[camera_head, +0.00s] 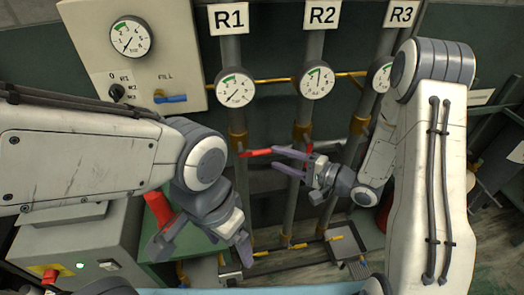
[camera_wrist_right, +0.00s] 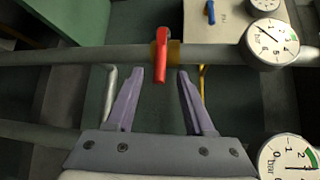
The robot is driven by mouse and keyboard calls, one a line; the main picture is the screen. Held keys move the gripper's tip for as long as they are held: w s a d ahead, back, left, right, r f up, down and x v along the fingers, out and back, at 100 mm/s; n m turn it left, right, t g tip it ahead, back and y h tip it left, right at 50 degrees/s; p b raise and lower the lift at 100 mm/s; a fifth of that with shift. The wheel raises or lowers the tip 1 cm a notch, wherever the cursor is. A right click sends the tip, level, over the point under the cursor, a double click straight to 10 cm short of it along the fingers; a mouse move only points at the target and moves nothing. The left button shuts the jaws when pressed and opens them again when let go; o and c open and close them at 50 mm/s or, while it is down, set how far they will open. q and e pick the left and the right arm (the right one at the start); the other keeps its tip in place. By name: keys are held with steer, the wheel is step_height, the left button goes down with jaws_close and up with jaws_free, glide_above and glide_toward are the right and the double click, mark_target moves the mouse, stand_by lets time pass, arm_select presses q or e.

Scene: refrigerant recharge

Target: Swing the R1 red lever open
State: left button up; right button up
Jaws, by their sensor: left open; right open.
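The R1 red lever (camera_head: 257,152) sticks out to the right from the brass valve (camera_head: 238,141) on the R1 pipe, below its gauge. In the right wrist view the red lever (camera_wrist_right: 161,62) lies across that pipe, its free end between the fingertips in the picture. My right gripper (camera_head: 280,158) is open, just right of the lever; contact cannot be told. It also shows in the wrist view (camera_wrist_right: 160,76), fingers apart on either side of the lever's end. My left gripper (camera_head: 204,247) is open and empty, low and left of the R1 pipe.
The R2 pipe (camera_head: 297,180) stands right behind my right gripper, and the R3 pipe (camera_head: 352,160) is further right. A panel (camera_head: 165,50) with a blue FILL lever (camera_head: 171,98) is upper left. A grey machine (camera_head: 80,250) stands lower left.

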mark_target(266, 154)
steer(key=p+x, duration=0.1)
steer(key=x, duration=0.5)
steer(key=shift+w+a, duration=0.15)
steer(key=shift+a, duration=0.05)
steer(key=shift+c, duration=0.3)
jaws_close()
stand_by(0.9)
